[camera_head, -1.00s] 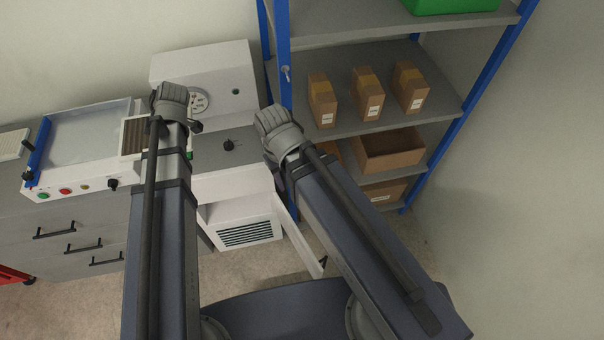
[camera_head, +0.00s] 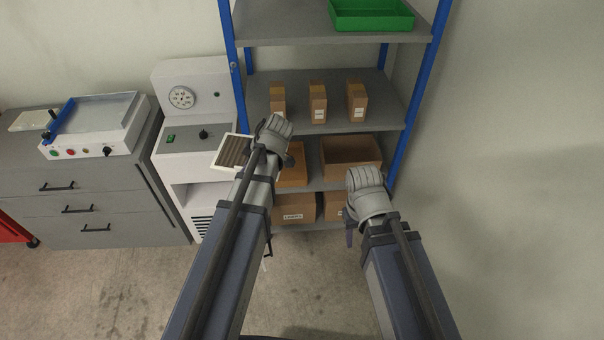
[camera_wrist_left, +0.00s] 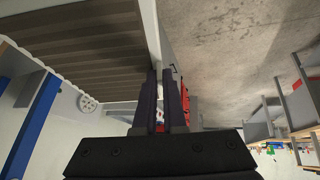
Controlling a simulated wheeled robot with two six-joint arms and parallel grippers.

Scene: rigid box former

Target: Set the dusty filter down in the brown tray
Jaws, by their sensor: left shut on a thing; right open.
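The dusty filter (camera_head: 234,152), a white frame with brown-grey pleats, is held by my left gripper (camera_head: 256,150). In the left wrist view the filter (camera_wrist_left: 75,45) fills the upper left, and the fingers (camera_wrist_left: 161,95) close on its pale frame edge. In the head view it is in front of the white machine, left of the shelf. An open brown tray (camera_head: 350,154) is on a lower shelf, to the right of my left gripper. Another brown container (camera_head: 292,178) beside it is partly hidden by my left wrist. My right gripper (camera_head: 349,232) is empty and open, below the tray.
Blue shelf posts (camera_head: 230,52) stand near the filter. Upright brown cartons (camera_head: 318,103) are on the shelf above the tray. Brown boxes (camera_head: 294,209) are below, and a green bin (camera_head: 371,14) is on top. The white machine (camera_head: 196,150) is at left.

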